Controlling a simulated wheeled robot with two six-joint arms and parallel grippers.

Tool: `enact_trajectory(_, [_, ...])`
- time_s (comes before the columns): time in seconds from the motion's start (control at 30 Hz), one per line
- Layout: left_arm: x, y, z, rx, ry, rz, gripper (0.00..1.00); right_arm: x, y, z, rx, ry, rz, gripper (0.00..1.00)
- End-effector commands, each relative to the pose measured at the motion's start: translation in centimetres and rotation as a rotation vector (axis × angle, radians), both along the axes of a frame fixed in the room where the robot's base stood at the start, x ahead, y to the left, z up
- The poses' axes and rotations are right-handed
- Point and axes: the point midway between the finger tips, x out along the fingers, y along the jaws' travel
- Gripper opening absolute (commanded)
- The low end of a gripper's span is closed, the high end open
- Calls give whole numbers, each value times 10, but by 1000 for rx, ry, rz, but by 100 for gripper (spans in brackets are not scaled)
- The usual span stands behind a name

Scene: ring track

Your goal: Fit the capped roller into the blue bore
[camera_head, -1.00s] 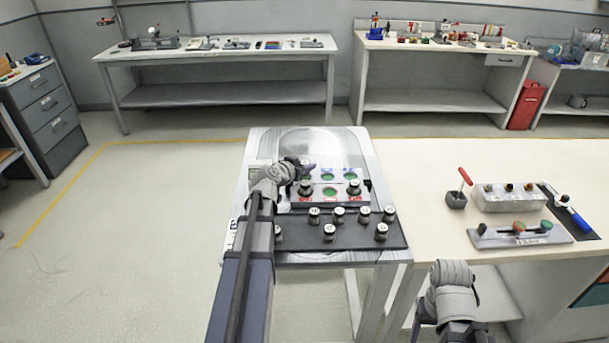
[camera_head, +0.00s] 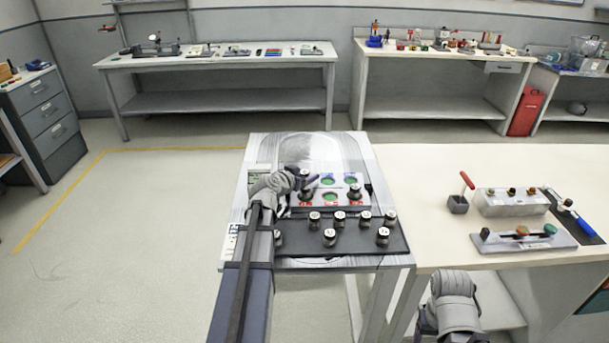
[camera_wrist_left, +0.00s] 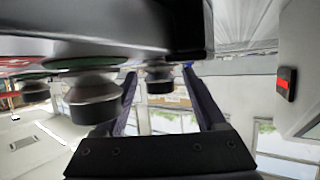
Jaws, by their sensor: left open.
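My left gripper (camera_head: 313,181) is open at the left of the fixture plate (camera_head: 342,206), over its back row with blue labels. A dark roller with a pale top (camera_head: 304,173) shows at the jaws; in the upside-down left wrist view this roller (camera_wrist_left: 158,78) is between the open fingers, close to the plate. The gripper hides its foot and the left blue bore. Two other blue-labelled bores (camera_head: 327,182) (camera_head: 351,181) look empty and green. In the front row with red labels, rollers stand at the left (camera_head: 305,193) and right (camera_head: 355,192); the middle bore (camera_head: 330,197) is empty.
Several more rollers (camera_head: 330,237) stand on a dark mat (camera_head: 350,250) in front of the plate. A bench at the right (camera_head: 430,170) bears a grey block (camera_head: 512,204) and a red-handled tool (camera_head: 459,203). Part of my right arm shows at the bottom.

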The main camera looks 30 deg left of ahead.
Motion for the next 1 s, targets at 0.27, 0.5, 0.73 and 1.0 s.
enact_trajectory(0.27, [-22, -2, 14, -1, 0, 2, 72, 0, 0, 14, 0, 0, 0, 72])
enact_trajectory(0.5, [-69, -3, 34, -1, 0, 3, 72, 0, 0, 34, 0, 0, 0, 72])
enact_trajectory(0.73, [-100, -4, 46, -1, 0, 2, 72, 0, 0, 46, 0, 0, -1, 72])
enact_trajectory(1.0, [-111, -3, 49, 0, 0, 0, 72, 0, 0, 49, 0, 0, -1, 72])
